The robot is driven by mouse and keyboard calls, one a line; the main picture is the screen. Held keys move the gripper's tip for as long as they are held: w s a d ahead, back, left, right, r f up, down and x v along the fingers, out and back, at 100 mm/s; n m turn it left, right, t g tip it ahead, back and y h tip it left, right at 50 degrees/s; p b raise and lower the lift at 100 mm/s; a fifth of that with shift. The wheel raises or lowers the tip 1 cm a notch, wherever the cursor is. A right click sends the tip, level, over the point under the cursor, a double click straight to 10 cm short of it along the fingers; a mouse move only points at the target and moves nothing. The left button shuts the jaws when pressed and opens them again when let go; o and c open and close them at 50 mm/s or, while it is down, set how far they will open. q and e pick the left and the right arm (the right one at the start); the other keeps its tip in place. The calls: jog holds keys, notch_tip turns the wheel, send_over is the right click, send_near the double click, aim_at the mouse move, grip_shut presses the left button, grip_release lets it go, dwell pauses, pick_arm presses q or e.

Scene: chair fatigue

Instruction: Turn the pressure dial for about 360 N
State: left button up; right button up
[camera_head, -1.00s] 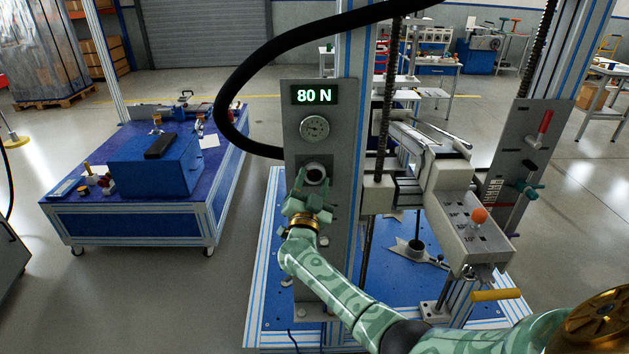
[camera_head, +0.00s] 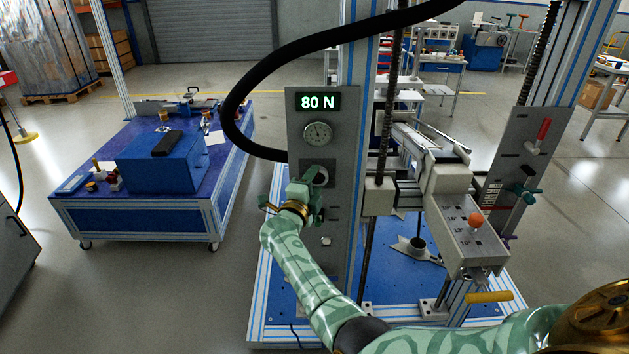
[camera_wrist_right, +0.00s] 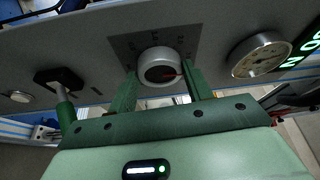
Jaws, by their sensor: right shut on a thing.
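The pressure dial (camera_head: 321,174) is a round knob on a grey upright panel (camera_head: 346,215), partly hidden behind my right gripper (camera_head: 317,187) in the head view. Above the dial, the green display (camera_head: 318,102) reads 80 N. A round gauge (camera_head: 317,134) sits between display and dial. My left gripper is not in view.
A thick black hose (camera_head: 232,105) loops left of the panel. Right of it stands the test rig with a threaded rod (camera_head: 388,100) and a grey box with an orange knob (camera_head: 476,220). A blue table (camera_head: 130,210) stands at the left, with open floor between.

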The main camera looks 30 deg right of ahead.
jog(key=m+p, duration=0.1)
jog(key=m+y+p, duration=0.1)
jog(key=m, duration=0.1)
jog(key=m+g+y+p, duration=0.1)
jog(key=shift+s+r+m, duration=0.1)
jog(key=shift+r+m, duration=0.2)
jog(key=shift+m, duration=0.1)
jog(key=shift+d+m+y+p, duration=0.15)
jog(key=shift+m+y+p, duration=0.45)
jog(key=shift+m+p, duration=0.6)
jog(key=shift+f, duration=0.1)
jog(key=o, duration=1)
